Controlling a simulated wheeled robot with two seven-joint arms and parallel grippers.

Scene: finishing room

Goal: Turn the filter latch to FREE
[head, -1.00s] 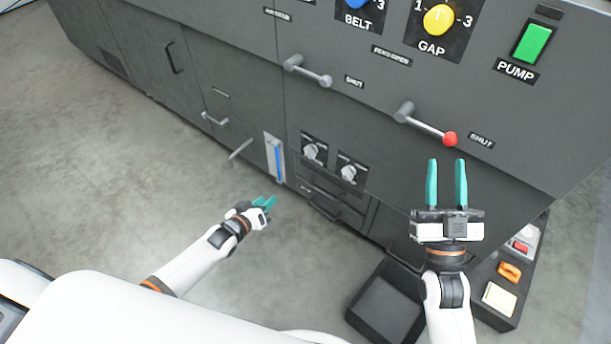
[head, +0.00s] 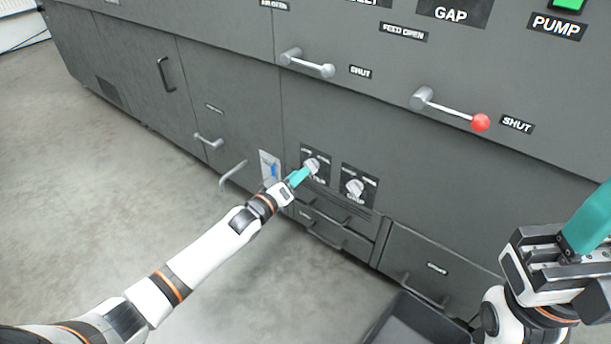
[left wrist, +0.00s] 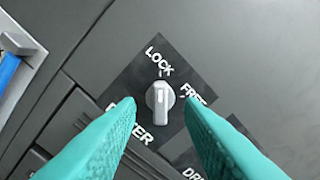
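The filter latch is a small grey knob (left wrist: 160,98) on a dark plate marked LOCK at the top and FREE to the upper right. A partly covered label, apparently FILTER, is below it. The knob's pale mark points toward LOCK. In the head view the knob (head: 312,165) is just past my left fingertips. My left gripper (left wrist: 158,108) is open, with one teal finger on each side of the knob. Whether either finger touches it is unclear. My right gripper (head: 590,225) is at the right edge, well away from the latch and partly cut off.
A second, similar knob (head: 354,188) sits to the right on its own plate. Grey bar handles (head: 232,174) stick out nearby. A red-tipped lever (head: 480,122) is higher up. A dark bin (head: 400,330) stands on the floor.

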